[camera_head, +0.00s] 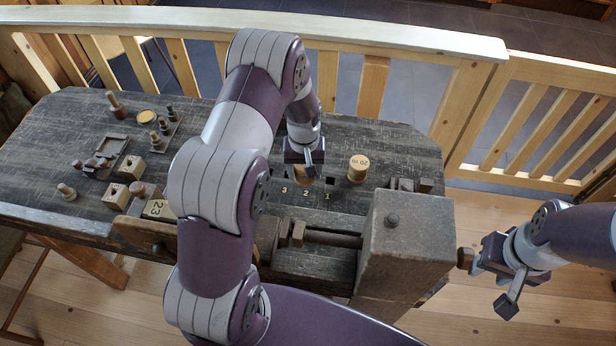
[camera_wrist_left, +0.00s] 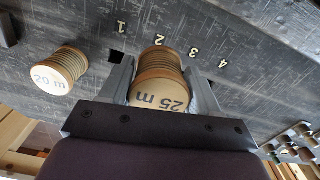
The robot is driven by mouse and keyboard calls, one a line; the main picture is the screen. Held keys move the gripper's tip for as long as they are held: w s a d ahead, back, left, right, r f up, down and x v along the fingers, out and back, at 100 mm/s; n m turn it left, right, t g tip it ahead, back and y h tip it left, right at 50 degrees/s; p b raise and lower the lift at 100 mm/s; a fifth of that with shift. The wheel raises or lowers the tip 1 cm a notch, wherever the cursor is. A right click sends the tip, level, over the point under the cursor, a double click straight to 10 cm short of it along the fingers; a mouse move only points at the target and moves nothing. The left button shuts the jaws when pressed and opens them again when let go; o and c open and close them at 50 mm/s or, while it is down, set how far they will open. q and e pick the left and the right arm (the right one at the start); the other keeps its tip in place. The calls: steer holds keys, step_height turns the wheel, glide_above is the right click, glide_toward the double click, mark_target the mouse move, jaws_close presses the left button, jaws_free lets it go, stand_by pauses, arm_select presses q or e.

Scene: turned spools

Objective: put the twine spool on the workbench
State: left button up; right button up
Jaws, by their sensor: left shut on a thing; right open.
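A tan spool labelled "25 m" (camera_wrist_left: 160,82) sits between the two fingers of my left gripper (camera_wrist_left: 162,80), which is shut on it. In the head view the left gripper (camera_head: 304,165) points down over the workbench (camera_head: 235,125), near the painted numbers, and mostly hides this spool. I cannot tell whether the spool touches the bench top. A second spool, labelled "20 m" (camera_head: 358,168), stands upright on the bench to the right; it also shows in the left wrist view (camera_wrist_left: 60,72). My right gripper (camera_head: 488,283) is open and empty, off the bench's right side.
A wooden vise (camera_head: 408,240) takes up the bench's front right. Small wooden blocks (camera_head: 132,168), a tray (camera_head: 110,150) and pegs lie on the left part. A pale wooden railing (camera_head: 420,45) runs behind. Square holes lie near the numbers.

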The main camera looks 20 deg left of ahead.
mark_target(312, 182)
arm_select(q)
steer(key=shift+d+f, duration=0.8)
steer(key=shift+d, duration=0.15)
step_height(312, 182, down, 4)
steer(key=shift+r+p, duration=0.15)
steer(key=shift+p, duration=0.55)
steer(key=shift+f, duration=0.35)
steer(key=o, duration=1)
steer(key=shift+r, duration=0.1)
steer(key=shift+o, duration=0.2)
